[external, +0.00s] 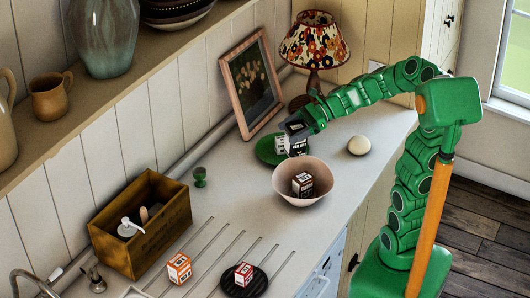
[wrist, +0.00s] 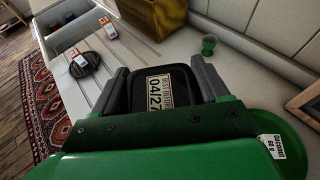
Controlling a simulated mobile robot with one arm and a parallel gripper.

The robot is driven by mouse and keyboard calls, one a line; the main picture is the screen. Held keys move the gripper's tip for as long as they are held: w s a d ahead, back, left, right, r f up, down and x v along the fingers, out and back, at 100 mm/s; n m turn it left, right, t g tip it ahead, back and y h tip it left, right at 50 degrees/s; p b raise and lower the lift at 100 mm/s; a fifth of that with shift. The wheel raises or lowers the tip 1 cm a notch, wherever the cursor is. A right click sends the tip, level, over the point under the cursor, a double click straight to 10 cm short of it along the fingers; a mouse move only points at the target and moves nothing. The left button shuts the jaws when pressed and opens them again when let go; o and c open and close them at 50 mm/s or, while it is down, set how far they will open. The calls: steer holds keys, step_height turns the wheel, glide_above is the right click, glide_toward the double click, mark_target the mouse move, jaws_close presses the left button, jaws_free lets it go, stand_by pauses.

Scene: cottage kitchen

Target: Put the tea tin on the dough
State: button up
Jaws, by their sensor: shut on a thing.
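My gripper (external: 298,131) is over the counter by the green plate. In the wrist view its two grey fingers (wrist: 164,82) are shut on a black-topped thing with a white best-before label reading 04/27, probably the tea tin (wrist: 165,88); its name is not legible. A small white-and-black box (external: 293,147) shows just below the fingers in the external view; I cannot tell whether it is held or stands on the plate. The pale round lump, apparently the dough (external: 359,145), lies on the counter to the right, apart from the gripper.
A pink bowl (external: 285,183) holds another box (external: 303,184). The green plate (external: 268,152) lies behind it. A lamp (external: 314,50) and picture frame (external: 252,80) stand behind. An orange-white box (external: 179,268), a red-white box (external: 244,273) on a black disc and a wooden crate (external: 150,248) are farther left.

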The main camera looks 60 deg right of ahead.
steer(key=s+d+r+m+t+h, duration=0.2)
steer(key=s+d+m+t+h, duration=0.3)
steer(key=s+d, duration=1.65)
steer(key=shift+m+g+h, duration=0.5)
steer(key=shift+m, duration=0.2)
steer(key=shift+w+d+f, duration=1.85)
steer(key=shift+w+f, duration=0.1)
steer(key=shift+f, duration=0.15)
steer(key=shift+w+d+f, duration=1.85)
steer(key=shift+w+f, duration=0.15)
steer(key=shift+f, duration=0.15)
steer(key=shift+w+d+f, duration=1.85)
steer(key=shift+w+f, duration=0.1)
steer(key=shift+f, duration=0.15)
steer(key=shift+f, duration=0.15)
steer(key=o, duration=1.2)
